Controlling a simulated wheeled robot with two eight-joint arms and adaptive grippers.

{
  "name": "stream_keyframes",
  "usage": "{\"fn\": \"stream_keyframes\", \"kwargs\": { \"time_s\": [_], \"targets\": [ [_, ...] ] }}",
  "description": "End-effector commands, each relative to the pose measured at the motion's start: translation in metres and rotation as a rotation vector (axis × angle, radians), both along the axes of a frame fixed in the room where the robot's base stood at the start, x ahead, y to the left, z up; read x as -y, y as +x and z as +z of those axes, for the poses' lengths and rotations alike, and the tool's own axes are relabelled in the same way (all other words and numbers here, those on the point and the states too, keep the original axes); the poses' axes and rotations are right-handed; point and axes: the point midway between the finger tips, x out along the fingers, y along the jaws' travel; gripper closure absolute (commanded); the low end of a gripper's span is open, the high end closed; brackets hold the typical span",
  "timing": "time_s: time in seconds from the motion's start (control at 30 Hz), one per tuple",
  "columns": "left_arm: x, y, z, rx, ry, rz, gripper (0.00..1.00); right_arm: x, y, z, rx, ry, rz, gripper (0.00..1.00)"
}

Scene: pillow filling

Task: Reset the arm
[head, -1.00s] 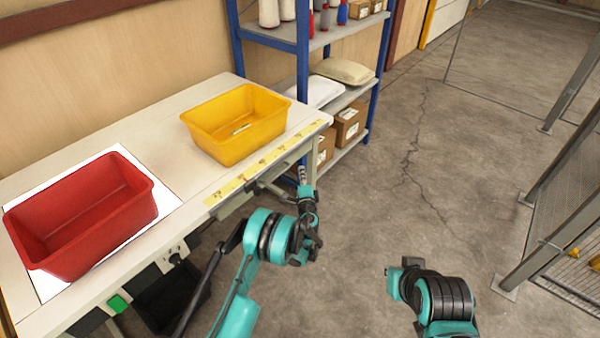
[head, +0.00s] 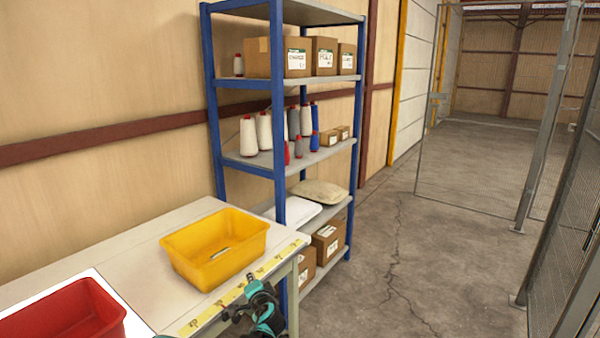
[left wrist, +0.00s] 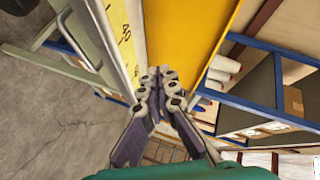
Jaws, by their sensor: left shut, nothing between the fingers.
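My left gripper (head: 258,296) is low in the head view, by the front edge of the white table (head: 110,262), near its right end. In the left wrist view the fingers of the left gripper (left wrist: 160,76) are together with nothing between them. Behind them are the table's measuring tape (left wrist: 122,40) and a broad yellow surface. The right gripper is not in view.
A yellow bin (head: 180,256) with a small item inside and a red bin (head: 62,325) stand on the table. A blue-framed shelf (head: 283,130) with boxes and spools stands beyond its right end. Floor at right is clear up to a mesh fence (head: 572,215).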

Motion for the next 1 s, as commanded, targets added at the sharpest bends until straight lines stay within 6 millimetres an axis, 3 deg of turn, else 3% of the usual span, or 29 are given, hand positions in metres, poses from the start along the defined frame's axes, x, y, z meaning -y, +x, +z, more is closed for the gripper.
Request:
{"fn": "stream_keyframes", "kwargs": {
  "time_s": [0.03, 0.2, 0.43, 0.63, 0.8, 1.0],
  "targets": [
    [-0.011, -0.017, 0.016, -0.019, -0.049, 0.027, 1.00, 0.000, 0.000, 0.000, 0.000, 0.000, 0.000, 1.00],
    [-0.038, -0.081, 0.051, -0.085, -0.229, 0.109, 1.00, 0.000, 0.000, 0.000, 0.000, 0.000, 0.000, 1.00],
    [-0.057, -0.186, 0.071, -0.180, -0.472, 0.208, 1.00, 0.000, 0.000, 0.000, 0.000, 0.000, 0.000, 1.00],
    [-0.057, -0.285, 0.064, -0.268, -0.686, 0.281, 1.00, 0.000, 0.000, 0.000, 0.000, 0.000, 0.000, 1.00],
    [-0.044, -0.362, 0.044, -0.341, -0.859, 0.326, 1.00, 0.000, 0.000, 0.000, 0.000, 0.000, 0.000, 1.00],
    [-0.027, -0.417, 0.022, -0.399, -0.997, 0.354, 1.00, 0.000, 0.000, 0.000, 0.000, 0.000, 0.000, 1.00]
  ]
}}
